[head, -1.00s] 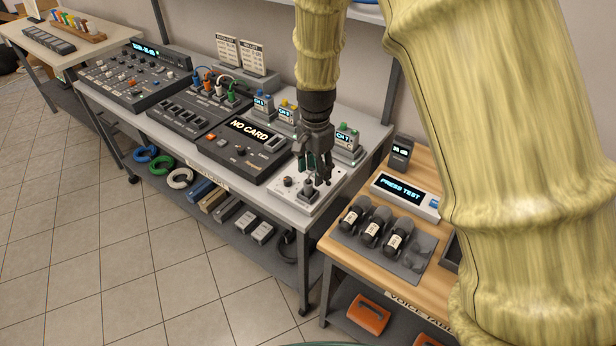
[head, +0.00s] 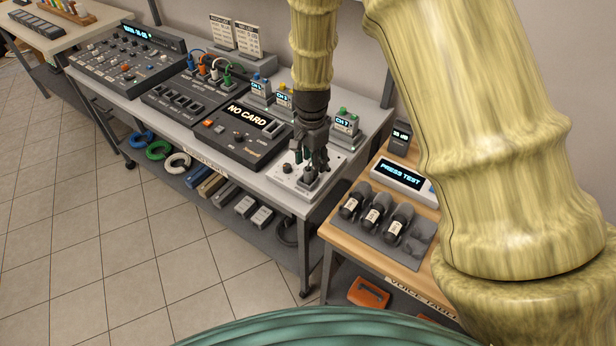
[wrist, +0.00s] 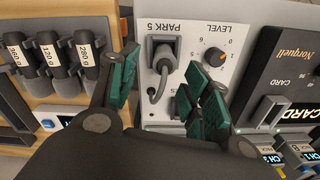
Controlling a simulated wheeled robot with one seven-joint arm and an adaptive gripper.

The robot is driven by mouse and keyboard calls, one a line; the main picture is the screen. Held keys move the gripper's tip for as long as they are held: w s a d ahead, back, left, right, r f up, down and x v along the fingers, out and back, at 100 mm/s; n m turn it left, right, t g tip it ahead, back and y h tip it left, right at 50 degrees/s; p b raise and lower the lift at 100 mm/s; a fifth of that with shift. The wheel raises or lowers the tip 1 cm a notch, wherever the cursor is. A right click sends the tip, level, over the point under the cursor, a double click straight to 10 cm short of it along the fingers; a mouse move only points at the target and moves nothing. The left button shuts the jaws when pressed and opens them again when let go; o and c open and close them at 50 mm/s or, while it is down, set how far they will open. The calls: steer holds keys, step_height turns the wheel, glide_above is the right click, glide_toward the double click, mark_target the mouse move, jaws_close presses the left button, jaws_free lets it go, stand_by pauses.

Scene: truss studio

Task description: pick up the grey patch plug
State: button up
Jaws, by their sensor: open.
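The grey patch plug (wrist: 162,60) sits in the socket marked PARK 5 on a white panel (wrist: 190,38), with a grey cable curling from it. In the head view the plug (head: 309,176) is small and partly hidden by my gripper (head: 313,158). In the wrist view my gripper (wrist: 165,82) is open, with green pads on its fingers. One finger shows left of the plug and the others show right of it. Nothing is between the pads in its grip. I cannot tell how far the fingertips are above the panel.
A knob marked LEVEL (wrist: 215,57) stands close beside the plug. A dark card unit (head: 244,133) is left of the panel, and small CH boxes (head: 284,97) stand behind. The wooden table (head: 345,235) with several microphones (head: 376,214) is to the right.

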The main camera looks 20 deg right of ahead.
mark_target(308, 170)
steer(key=f, duration=0.1)
steer(key=a+f+p, duration=0.1)
steer(key=f, duration=0.1)
steer(key=shift+f, duration=0.15)
steer(key=shift+f+p, duration=0.4)
steer(key=shift+f, duration=0.35)
jaws_close()
